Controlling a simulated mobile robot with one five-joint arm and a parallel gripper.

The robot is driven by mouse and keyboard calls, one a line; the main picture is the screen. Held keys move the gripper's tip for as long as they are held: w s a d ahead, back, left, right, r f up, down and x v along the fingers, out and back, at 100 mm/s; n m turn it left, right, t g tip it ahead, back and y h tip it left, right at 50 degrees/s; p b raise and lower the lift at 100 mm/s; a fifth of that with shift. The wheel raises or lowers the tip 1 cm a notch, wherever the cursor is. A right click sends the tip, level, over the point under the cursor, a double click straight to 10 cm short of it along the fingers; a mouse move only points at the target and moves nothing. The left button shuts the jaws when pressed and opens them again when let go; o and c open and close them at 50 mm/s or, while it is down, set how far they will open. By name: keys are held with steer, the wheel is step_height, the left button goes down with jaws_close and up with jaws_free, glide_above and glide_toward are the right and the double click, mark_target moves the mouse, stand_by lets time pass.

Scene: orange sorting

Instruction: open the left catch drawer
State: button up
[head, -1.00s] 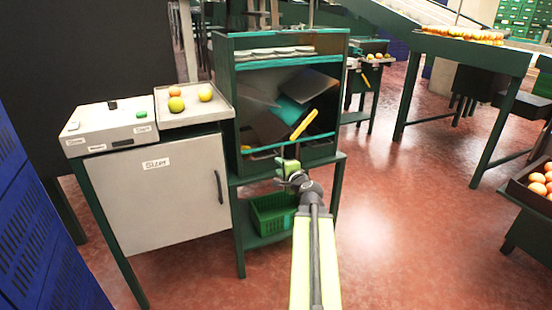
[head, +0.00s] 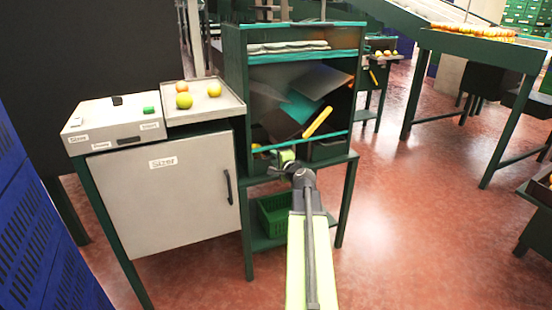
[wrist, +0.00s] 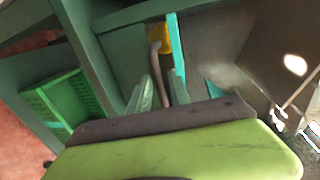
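The green sorting cabinet (head: 233,100) has two low catch compartments side by side under its slanted plates. The left catch drawer (head: 262,162) is at the lower left, with a bit of yellow inside; my gripper partly hides it. My gripper (head: 283,162) is at the cabinet's lower front edge, just right of that drawer's middle. In the wrist view my gripper's (wrist: 160,88) two green fingers stand apart, with a thin grey-brown bar (wrist: 157,62) between them that looks like a handle. I cannot tell whether either finger touches it.
A green crate (head: 272,215) sits on the shelf below. To the left is the Sizer cabinet (head: 165,195) with a dark handle and a tray (head: 205,100) of three fruits. Blue crates (head: 40,240) stand at the far left.

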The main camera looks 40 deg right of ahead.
jaws_close()
steer(key=shift+s, duration=0.1)
stand_by(1.0)
